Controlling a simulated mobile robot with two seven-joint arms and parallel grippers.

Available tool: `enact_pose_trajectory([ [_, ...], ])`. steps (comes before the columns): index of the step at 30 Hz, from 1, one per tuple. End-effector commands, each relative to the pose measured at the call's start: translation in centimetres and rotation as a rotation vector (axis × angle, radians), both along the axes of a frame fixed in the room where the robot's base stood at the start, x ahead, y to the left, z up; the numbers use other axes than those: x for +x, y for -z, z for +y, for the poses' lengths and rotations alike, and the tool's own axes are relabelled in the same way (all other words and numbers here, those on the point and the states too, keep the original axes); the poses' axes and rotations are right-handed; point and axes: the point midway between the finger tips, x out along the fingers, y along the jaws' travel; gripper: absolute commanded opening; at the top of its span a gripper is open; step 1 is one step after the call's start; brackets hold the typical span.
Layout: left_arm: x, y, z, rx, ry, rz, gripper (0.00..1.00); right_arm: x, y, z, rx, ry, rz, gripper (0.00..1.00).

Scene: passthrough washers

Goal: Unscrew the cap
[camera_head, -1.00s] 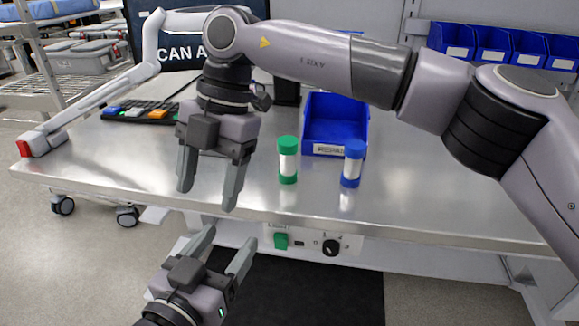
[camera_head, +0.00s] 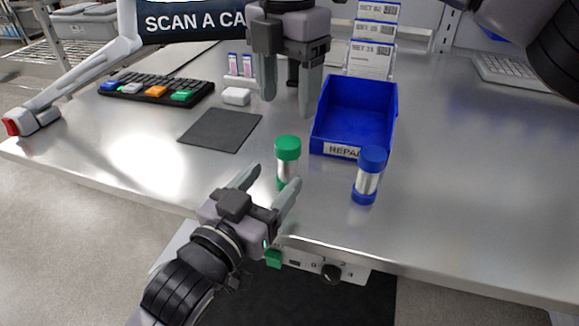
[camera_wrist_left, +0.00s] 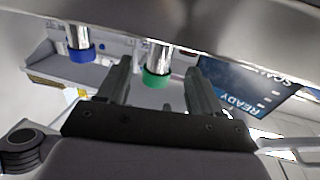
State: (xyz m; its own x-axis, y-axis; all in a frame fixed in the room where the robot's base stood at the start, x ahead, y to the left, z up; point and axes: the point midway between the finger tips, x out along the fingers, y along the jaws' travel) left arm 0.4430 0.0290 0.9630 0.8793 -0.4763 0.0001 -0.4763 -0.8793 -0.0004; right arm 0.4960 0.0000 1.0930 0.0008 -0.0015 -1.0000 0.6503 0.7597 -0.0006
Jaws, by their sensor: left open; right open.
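A small canister with a green cap (camera_head: 288,148) and a green base stands upright on the metal table. Its green end also shows in the left wrist view (camera_wrist_left: 157,76), between the fingers and beyond them. A similar canister with a blue cap (camera_head: 372,159) stands to its right, and its blue end (camera_wrist_left: 82,54) is in the left wrist view. My left gripper (camera_head: 267,184) is open and empty at the table's front edge, close to the green canister, with one finger partly in front of its lower part. My right gripper (camera_head: 289,98) is open and empty above the table, behind the green canister.
A blue bin (camera_head: 356,105) with a label stands behind the canisters. A control panel with a black knob (camera_head: 331,272) is under the front edge.

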Motion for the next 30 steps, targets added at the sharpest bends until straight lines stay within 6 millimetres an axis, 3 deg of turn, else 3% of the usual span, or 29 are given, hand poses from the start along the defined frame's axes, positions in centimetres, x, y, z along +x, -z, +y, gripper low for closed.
enact_pose_trajectory([
  [9, 3.3, 0.0, -1.8, 0.000, 0.001, -0.001, 0.66, 0.0, 0.0, 0.0, 0.001, -0.001, 0.001, 0.65],
  [20, 3.8, 0.0, -2.1, -0.001, 0.001, 0.000, 0.66, 0.0, 0.0, 0.0, 0.001, -0.001, 0.000, 0.65],
  [21, 3.8, 0.0, -2.1, -0.001, 0.001, 0.000, 0.62, 0.0, 0.0, 0.0, 0.001, -0.001, 0.000, 0.65],
  [27, 3.8, 0.0, -2.1, 0.000, 0.001, 0.000, 0.00, 0.0, 0.0, 0.0, 0.001, -0.001, 0.000, 0.65],
  [30, 3.8, 0.0, -2.1, 0.000, 0.001, 0.000, 0.00, 0.0, 0.0, 0.0, 0.001, -0.002, 0.000, 0.65],
])
